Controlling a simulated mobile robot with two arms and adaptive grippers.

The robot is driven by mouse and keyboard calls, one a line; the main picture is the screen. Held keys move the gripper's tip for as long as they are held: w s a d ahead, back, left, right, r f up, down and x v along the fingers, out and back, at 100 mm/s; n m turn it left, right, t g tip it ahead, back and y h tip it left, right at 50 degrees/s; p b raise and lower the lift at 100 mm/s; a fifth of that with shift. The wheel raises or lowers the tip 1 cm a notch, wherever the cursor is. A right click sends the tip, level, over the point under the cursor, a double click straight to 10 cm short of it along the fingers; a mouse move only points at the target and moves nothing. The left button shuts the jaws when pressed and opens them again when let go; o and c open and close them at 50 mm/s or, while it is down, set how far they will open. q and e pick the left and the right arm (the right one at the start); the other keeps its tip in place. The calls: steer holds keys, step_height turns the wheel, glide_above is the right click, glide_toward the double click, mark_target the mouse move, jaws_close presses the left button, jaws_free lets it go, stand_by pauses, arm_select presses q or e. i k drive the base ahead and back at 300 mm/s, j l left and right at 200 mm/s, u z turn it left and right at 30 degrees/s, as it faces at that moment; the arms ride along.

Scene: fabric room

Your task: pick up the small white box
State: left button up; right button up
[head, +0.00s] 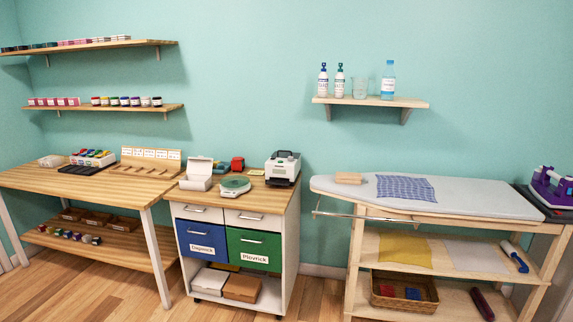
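A small white box (197,182) with its lid raised stands on the wooden top of the drawer cabinet (262,199), at its back left corner. What is inside it cannot be made out. Another white box (210,281) lies on the cabinet's bottom shelf, left of a brown box (243,288). I cannot tell from the picture alone which one the task names. Neither of my grippers shows in the head view.
A green round scale (235,185), a red item (238,163) and a grey-white printer (283,167) share the cabinet top. The wooden table (125,187) adjoins on the left; an ironing board (460,199) stands on the right. Open floor (322,300) shows between cabinet and ironing stand.

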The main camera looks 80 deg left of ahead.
mark_target(202, 184)
steer(key=j+u, duration=0.2)
steer(key=u, duration=0.25)
steer(key=j+u, duration=0.3)
steer(key=u, duration=0.15)
steer(key=j+u, duration=0.25)
steer(key=u, duration=0.2)
steer(key=j+u, duration=0.2)
steer(key=u, duration=0.25)
steer(key=i+j+u, duration=0.1)
steer(key=u, duration=0.35)
steer(key=i+j+u, duration=0.25)
steer(key=i+j, duration=0.25)
steer(key=i+j+u, duration=0.25)
steer(key=i+j, duration=0.35)
steer(key=i+j+u, duration=0.25)
steer(key=i+j, duration=0.15)
steer(key=i, duration=0.2)
steer(key=j+z, duration=0.1)
steer(key=j, duration=0.2)
